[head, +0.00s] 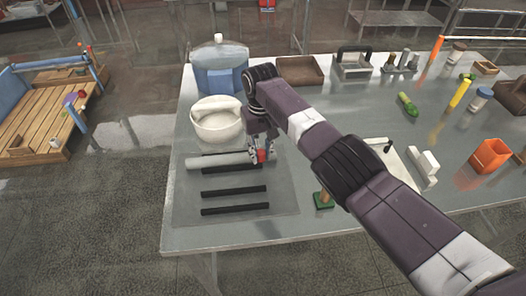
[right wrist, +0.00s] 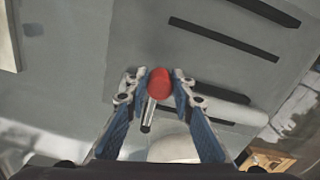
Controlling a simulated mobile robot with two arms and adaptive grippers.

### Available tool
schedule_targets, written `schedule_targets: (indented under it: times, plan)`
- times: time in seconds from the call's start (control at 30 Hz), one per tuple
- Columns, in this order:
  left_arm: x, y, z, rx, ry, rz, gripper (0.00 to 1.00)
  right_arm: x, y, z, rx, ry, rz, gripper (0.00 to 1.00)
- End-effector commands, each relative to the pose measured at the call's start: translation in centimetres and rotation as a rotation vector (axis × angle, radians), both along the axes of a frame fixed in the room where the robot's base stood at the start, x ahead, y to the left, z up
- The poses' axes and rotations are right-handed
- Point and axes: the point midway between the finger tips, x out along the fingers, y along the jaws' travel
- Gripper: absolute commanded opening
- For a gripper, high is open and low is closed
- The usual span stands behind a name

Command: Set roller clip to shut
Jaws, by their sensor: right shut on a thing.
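A pale grey roller (head: 218,160) lies across the mat at its far side; it also shows in the right wrist view (right wrist: 225,112). At its right end is a red knob (head: 261,156), seen in the right wrist view as a round red end (right wrist: 159,82) on a short metal rod (right wrist: 148,115). It looks like the roller clip's handle; the clip's joint is hidden. My right gripper (head: 263,155) reaches down over this end, with a finger on each side of the red knob, shut on it. My left gripper is not in view.
The grey mat (head: 240,222) bears black strips (head: 234,209). A white tub (head: 216,120) and a blue-tinted jug (head: 219,65) stand behind the roller. A green-based wooden stamp (head: 324,200) stands right of the mat. An orange cup (head: 490,156) stands farther right. The mat's front is clear.

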Motion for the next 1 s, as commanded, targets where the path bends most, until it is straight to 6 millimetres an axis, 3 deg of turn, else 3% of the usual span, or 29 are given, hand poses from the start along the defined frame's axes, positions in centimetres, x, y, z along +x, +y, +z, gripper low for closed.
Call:
schedule_targets:
  times: [0.63,0.67,0.8,1.0]
  plan:
    - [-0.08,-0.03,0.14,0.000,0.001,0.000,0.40,0.59,0.45,0.59,0.005,-0.019,-0.053,0.00]
    - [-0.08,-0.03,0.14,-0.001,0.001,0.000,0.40,0.60,0.46,0.60,0.005,-0.019,-0.052,0.23]
    - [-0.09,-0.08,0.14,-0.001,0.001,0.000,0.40,0.49,0.44,0.48,0.005,-0.015,-0.052,0.39]
    - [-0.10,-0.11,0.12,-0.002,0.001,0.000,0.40,0.30,0.36,0.27,0.002,-0.010,-0.052,0.40]
